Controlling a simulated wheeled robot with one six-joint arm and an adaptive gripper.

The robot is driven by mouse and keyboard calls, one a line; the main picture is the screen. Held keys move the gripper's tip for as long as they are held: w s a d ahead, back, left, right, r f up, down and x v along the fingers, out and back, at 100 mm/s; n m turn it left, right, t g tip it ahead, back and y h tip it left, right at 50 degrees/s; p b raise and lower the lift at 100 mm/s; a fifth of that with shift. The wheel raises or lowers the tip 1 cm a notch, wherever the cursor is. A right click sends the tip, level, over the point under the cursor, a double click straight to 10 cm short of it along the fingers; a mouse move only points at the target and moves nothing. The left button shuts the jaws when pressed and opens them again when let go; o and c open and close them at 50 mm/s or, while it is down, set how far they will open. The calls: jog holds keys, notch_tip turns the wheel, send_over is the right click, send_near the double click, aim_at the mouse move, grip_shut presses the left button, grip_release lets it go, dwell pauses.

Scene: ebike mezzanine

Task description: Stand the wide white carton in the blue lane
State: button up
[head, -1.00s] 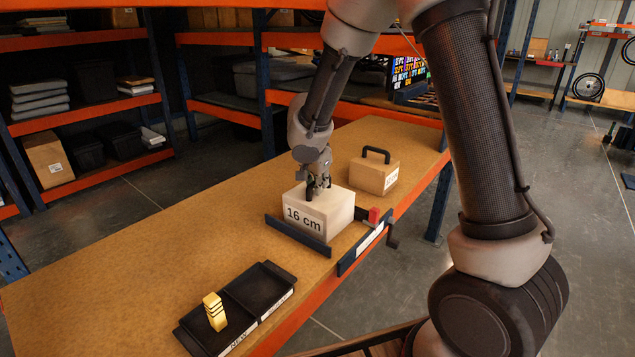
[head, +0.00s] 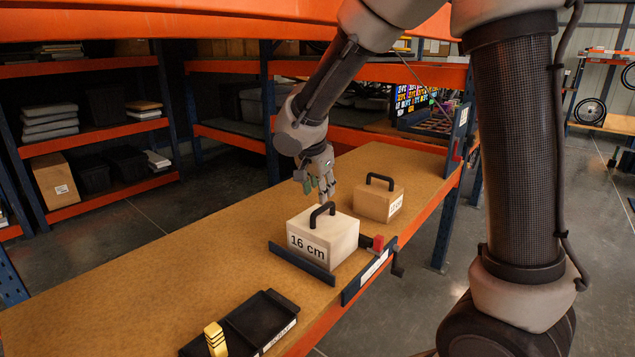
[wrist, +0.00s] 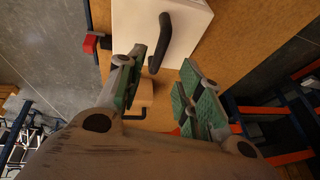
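The wide white carton (head: 334,240), marked "16 cm", stands upright on the bench with its black handle (head: 318,214) up. In the head view a dark blue rail (head: 301,264) runs along its labelled face and another dark blue rail (head: 368,272) lies to its right by the bench edge. Whether it touches either rail is hard to tell. My gripper (head: 326,192) is above the carton, clear of the handle. In the wrist view my gripper (wrist: 163,76) has its green-padded fingers apart and empty, with the white carton (wrist: 185,22) beyond them.
A smaller brown carton (head: 376,206) with a black handle stands behind and right. A red block (head: 378,243) and a crank sit at the right rail. A black tray (head: 262,318) with a yellow piece (head: 215,338) is at the front. The bench's left side is clear.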

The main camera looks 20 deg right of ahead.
jog(key=s+d+r+n, duration=0.2)
jog(key=s+d+r, duration=0.3)
jog(key=s+d, duration=0.25)
jog(key=s+d+r+n, duration=0.3)
jog(key=s+d+r, duration=0.25)
jog(key=s, duration=0.25)
jog(key=s+d+n+y, duration=0.1)
jog(key=s+n, duration=0.2)
jog(key=s, duration=0.3)
jog(key=s+d+f+n+y, duration=0.1)
jog(key=s+d+n, duration=0.1)
jog(key=s, duration=0.5)
jog(key=shift+s+d+n, duration=0.25)
jog(key=shift+n, duration=0.35)
